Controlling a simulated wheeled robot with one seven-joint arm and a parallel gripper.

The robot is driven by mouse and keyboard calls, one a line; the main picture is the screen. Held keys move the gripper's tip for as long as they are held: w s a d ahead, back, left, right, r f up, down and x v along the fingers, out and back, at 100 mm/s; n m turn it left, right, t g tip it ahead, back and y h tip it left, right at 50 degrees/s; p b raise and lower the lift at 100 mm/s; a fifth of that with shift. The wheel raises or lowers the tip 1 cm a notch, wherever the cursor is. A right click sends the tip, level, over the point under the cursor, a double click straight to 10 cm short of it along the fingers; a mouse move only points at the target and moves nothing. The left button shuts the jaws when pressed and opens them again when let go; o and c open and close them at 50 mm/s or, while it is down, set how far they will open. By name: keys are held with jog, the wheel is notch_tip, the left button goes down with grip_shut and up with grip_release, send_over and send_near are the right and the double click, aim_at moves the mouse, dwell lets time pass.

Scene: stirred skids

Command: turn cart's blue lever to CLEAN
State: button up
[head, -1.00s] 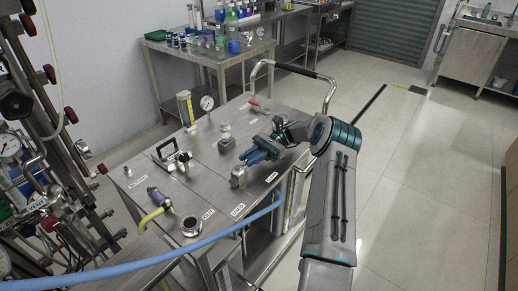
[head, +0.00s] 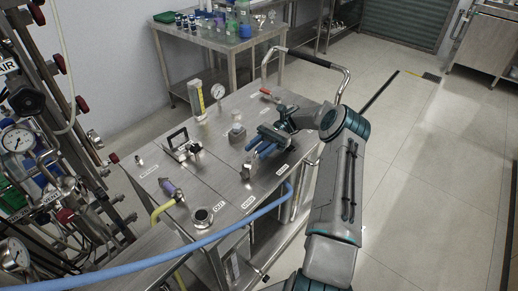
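The steel cart (head: 222,165) stands in the middle of the head view. On its right half is a small metal valve body (head: 248,166). Blue bars (head: 263,147) lie just above and right of it; I cannot tell clearly which part is the blue lever and which is my gripper. My gripper (head: 268,143) reaches in from the right, low over the cart top, at these blue bars. Its fingertips are too small and overlapped to show whether they are shut on the lever. A CLEAN label (head: 283,168) and a USED label (head: 248,202) sit on the cart top near the valve.
A blue hose (head: 150,262) crosses the foreground to the cart's right side. A red lever (head: 267,93), a gauge (head: 218,91), a black-handled clamp (head: 178,140) and an open port (head: 202,217) stand on the cart. A pipe rack fills the left. The floor at right is clear.

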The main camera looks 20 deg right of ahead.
jog(key=shift+d+r, duration=0.1)
jog(key=shift+d, duration=0.05)
notch_tip(320, 180, up, 4)
jog(key=shift+f, duration=0.1)
jog(key=s+d+r+p, duration=0.4)
jog(key=s+d+r, duration=0.3)
jog(key=d, duration=0.1)
jog(key=shift+s+d+p, duration=0.3)
jog(key=shift+d+p, duration=0.05)
jog(key=shift+d, duration=0.05)
dwell(1.1)
